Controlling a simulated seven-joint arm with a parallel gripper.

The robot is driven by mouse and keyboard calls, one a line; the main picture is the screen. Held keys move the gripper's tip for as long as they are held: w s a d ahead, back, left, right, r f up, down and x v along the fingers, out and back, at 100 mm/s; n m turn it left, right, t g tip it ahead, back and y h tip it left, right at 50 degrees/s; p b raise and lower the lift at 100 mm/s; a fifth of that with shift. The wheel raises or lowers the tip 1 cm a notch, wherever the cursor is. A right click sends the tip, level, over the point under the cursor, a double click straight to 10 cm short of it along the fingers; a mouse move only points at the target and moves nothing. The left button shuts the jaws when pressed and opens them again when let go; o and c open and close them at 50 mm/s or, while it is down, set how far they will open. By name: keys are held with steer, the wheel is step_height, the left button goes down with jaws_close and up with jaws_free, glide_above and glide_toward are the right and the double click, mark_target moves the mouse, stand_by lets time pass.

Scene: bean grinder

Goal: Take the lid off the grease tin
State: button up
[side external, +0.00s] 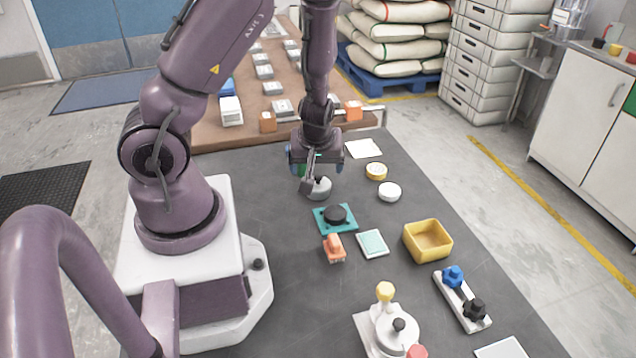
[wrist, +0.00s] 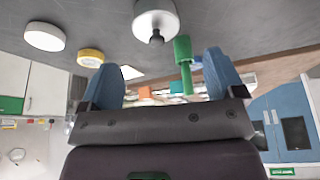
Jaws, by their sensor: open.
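My gripper (side external: 309,181) hangs low over the far part of the dark bench; its blue fingers (wrist: 167,75) are apart in the wrist view. A pale metal round body (side external: 319,190) with a dark knob (wrist: 156,38) is close to the fingers. A green rod-like part (wrist: 183,52) shows between the fingertips, not clearly gripped. To the right of the gripper are a yellow-sided round tin (side external: 376,172), also in the wrist view (wrist: 90,57), and a low white round piece (side external: 389,192), also there (wrist: 45,37). I cannot tell which is the grease tin.
A teal base with a black disc (side external: 336,216), an orange block (side external: 334,248), and a pale green tile (side external: 372,243) lie nearer. A yellow bin (side external: 428,240) stands right. A white device with knobs (side external: 390,325) and a knobbed rack (side external: 462,298) are in front. Bare bench separates them.

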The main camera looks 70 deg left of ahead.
mark_target(318, 177)
steer(key=shift+w+x, duration=0.2)
steer(key=shift+x, duration=2.75)
steer(key=c, duration=0.9)
